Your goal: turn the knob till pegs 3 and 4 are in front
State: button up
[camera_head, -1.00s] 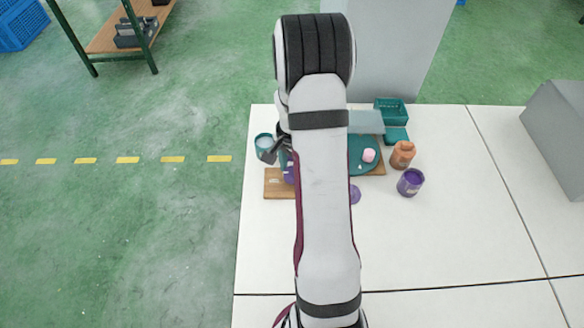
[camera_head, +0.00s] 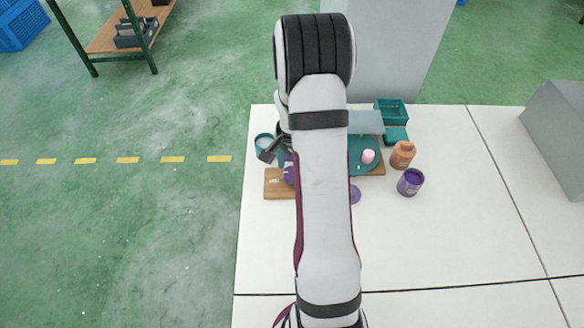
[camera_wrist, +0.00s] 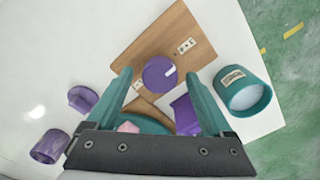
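The knob (camera_wrist: 160,73) is a round purple disc with a white mark, on a wooden board (camera_wrist: 150,47) in the wrist view. My gripper (camera_wrist: 160,78) has two teal fingers, apart, one on each side of the knob in the picture; there is a visible gap, and I see no contact. The teal turntable (camera_head: 362,168) is half hidden behind my arm in the head view; its edge (camera_wrist: 150,126) shows between my fingers. A pink peg (camera_head: 368,157) stands on it. A purple block (camera_wrist: 186,115) is by the right finger. Peg numbers cannot be read.
A teal cup (camera_wrist: 246,94) stands right of the board. A purple lid (camera_wrist: 82,98) lies nearby. The table's front right is clear.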

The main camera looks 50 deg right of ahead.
notch_tip(320, 180, up, 16)
dwell(0.4)
jog(key=shift+f, duration=0.1)
jog(key=s+a+r+n+y, duration=0.15)
jog(key=s+a+n, duration=0.25)
jog(key=a, duration=0.6)
jog(key=s+a+r+n+h, duration=0.1)
jog(key=s+a+r+n, duration=0.25)
jog(key=a, duration=0.75)
jog(key=s+a+f+n+y, duration=0.1)
jog(key=s+a+f+n, duration=0.1)
jog(key=s+a+n, duration=0.3)
jog(key=s+a, duration=0.2)
jog(key=s, duration=0.2)
jog(key=shift+s+a+f, duration=0.15)
jog(key=shift+s+f, duration=0.05)
jog(key=shift+f, duration=0.15)
